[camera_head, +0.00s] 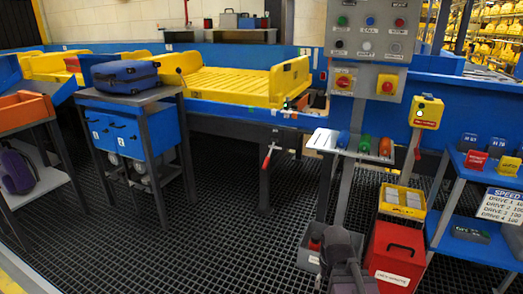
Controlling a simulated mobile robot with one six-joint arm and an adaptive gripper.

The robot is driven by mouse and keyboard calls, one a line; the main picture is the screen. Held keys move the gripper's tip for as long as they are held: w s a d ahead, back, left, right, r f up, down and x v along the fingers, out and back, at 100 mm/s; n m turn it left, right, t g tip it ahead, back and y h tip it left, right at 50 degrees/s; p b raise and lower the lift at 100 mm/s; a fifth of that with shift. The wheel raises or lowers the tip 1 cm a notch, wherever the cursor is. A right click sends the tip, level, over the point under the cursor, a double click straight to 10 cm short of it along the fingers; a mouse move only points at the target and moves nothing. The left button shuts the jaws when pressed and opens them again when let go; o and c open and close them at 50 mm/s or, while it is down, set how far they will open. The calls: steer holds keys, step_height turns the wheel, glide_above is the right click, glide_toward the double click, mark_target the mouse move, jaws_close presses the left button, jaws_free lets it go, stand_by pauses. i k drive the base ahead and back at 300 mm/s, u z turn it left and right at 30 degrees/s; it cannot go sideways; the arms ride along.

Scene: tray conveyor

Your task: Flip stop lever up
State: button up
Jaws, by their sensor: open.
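A red-handled lever (269,157) hangs from a dark bracket below the front edge of the conveyor, at the picture's middle. Its handle points down, slightly tilted to the left. No label on it can be read. My gripper (341,238) shows dark grey at the bottom, right of the middle. It is open, low in the picture and well apart from the lever. I see nothing held in it, though its fingertips are hard to make out.
A control panel (369,38) on a post stands right of the lever, with a small shelf (340,151) below. A red bin (394,258) and blue rack (470,245) stand at right. A cart with a blue suitcase (125,76) stands left. Grated floor (220,235) before the lever is clear.

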mark_target(273, 139)
steer(key=i, duration=0.85)
steer(key=z, duration=0.05)
